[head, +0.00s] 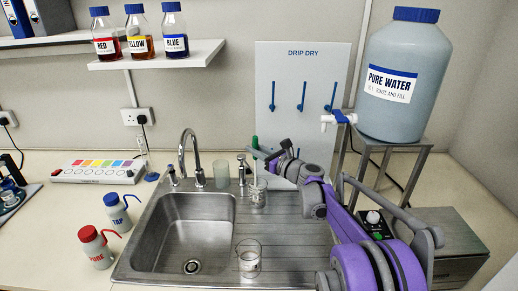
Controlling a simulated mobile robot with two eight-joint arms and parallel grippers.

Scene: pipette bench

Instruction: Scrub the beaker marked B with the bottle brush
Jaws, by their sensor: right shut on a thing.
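My right gripper (264,154) reaches over the back of the draining board and is shut on what looks like the bottle brush, whose green end (255,142) shows just above the jaws. A clear glass beaker (258,197) stands right below the jaws, on the draining board behind the basin's right edge. I cannot tell whether the brush's lower end is inside it. A second clear beaker (249,262) stands nearer, by the basin's front right corner. Both have small marks, too small to read, so I cannot tell which is B. My left gripper is out of view.
The steel sink (190,245) has a tall tap (197,165) behind it. A pale green cup (221,174) stands at the back. PURE (96,250) and TAP (118,215) wash bottles stand left. A DRIP DRY pegboard (285,70) and a large PURE WATER carboy (398,85) are behind.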

